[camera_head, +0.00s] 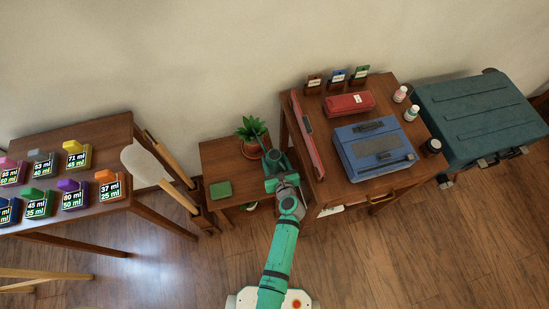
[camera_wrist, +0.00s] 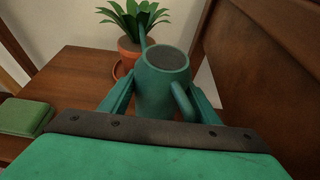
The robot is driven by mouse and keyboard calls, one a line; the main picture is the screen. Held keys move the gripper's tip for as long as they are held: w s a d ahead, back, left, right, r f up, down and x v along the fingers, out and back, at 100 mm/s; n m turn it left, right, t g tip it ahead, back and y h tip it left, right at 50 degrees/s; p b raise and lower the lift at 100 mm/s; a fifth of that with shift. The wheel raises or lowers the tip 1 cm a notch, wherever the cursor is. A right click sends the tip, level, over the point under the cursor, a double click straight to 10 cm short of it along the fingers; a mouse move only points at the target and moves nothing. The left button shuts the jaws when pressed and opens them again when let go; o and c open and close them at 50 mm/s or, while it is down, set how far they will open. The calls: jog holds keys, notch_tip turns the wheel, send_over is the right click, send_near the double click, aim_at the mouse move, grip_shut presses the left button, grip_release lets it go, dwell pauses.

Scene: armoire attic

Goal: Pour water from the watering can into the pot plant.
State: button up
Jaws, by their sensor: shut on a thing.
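The watering can (camera_wrist: 160,88) is teal with a round open top, a handle at its right and a spout pointing away toward the plant. My gripper (camera_wrist: 158,100) is shut on the can's body, one finger on each side. The pot plant (camera_wrist: 132,30) has green leaves in a terracotta pot on a saucer, just beyond the can. It also shows in the head view (camera_head: 252,136) at the back of the small wooden table. The spout end overlaps the leaves in the wrist view. Water is not visible.
A green box (camera_head: 220,190) lies on the small table (camera_head: 225,158). A taller desk (camera_head: 336,192) with a blue typewriter (camera_head: 375,148) stands close at right. A table with several labelled colored blocks (camera_head: 75,155) stands at left. A blue-green case (camera_head: 480,115) is far right.

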jog(key=shift+w+f, duration=0.1)
jog(key=shift+f, duration=1.05)
jog(key=shift+s+a+r+g, duration=0.1)
jog(key=shift+s+r+g, duration=0.2)
jog(key=shift+r, duration=0.25)
jog(key=shift+d+r+g+h, duration=0.2)
jog(key=shift+r+g+h, duration=0.1)
jog(key=shift+r, duration=0.05)
jog(key=shift+s+d+r+n+g, duration=0.1)
jog(key=shift+r+n+g, duration=0.25)
jog(key=shift+r, duration=0.35)
jog(key=shift+d+r+g+h, duration=0.1)
jog(key=shift+r+g+h, duration=0.55)
jog(key=shift+r, duration=0.2)
dwell(4.4)
